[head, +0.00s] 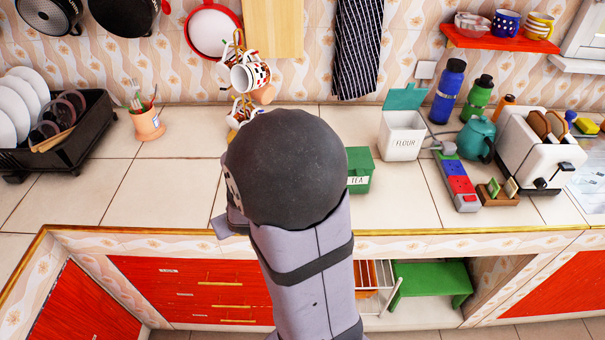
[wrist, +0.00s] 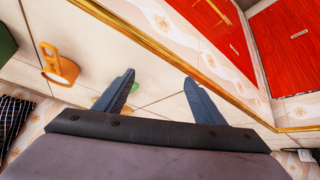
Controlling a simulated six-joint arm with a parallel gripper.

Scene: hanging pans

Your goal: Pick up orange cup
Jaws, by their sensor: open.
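An orange cup (head: 148,123) with brushes or utensils in it stands upright on the tiled counter, left of my arm in the head view. I cannot make it out in the wrist view. My gripper (wrist: 158,76) is open in the wrist view, with nothing held between its two fingers, above the pale tiles. In the head view my dark wrist joint hides most of it.
A mug stand with several mugs (head: 250,75) is behind my arm. A black dish rack (head: 65,150) is at left. A green tea box (head: 361,172) is to the right. An orange object with a loop (wrist: 60,68) shows in the wrist view. Tiles before the cup are clear.

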